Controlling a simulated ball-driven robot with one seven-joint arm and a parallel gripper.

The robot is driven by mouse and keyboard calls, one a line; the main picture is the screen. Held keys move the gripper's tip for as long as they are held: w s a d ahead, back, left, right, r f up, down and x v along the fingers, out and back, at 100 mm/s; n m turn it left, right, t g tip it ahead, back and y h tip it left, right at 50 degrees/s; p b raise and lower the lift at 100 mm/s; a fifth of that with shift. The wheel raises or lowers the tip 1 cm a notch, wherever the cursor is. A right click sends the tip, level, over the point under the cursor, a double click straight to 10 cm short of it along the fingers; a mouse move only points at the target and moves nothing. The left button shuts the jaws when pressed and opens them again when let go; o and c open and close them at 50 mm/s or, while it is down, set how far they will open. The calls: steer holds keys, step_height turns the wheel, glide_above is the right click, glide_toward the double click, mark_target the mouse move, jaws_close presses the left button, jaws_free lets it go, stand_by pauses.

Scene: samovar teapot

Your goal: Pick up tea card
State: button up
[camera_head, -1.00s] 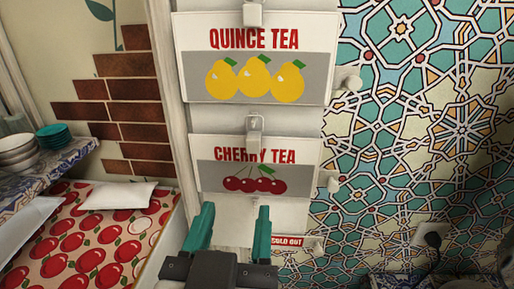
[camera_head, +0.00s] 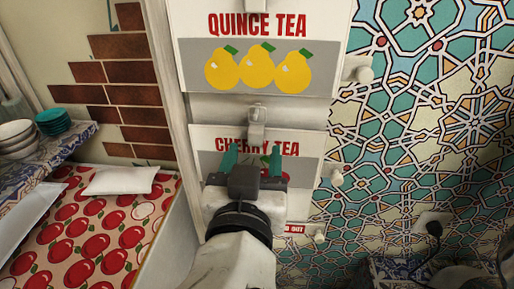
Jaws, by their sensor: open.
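The quince tea card (camera_head: 325,80) hangs on the white panel at the top, with three yellow quinces on a grey band. The cherry tea card (camera_head: 305,145) hangs below it under a metal clip (camera_head: 257,125). My gripper (camera_head: 252,158) is open, its two teal fingers in front of the cherry tea card. It covers part of the lettering and most of the cherries. I cannot tell whether the fingers touch the card. A small red sign (camera_head: 296,228) shows partly at the lower right behind my arm.
White pegs (camera_head: 364,74) stick out along the panel's right side. A patterned tile wall (camera_head: 420,150) fills the right.

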steer(key=shift+w+d, duration=0.15)
steer(key=shift+w, duration=0.85)
jaws_close()
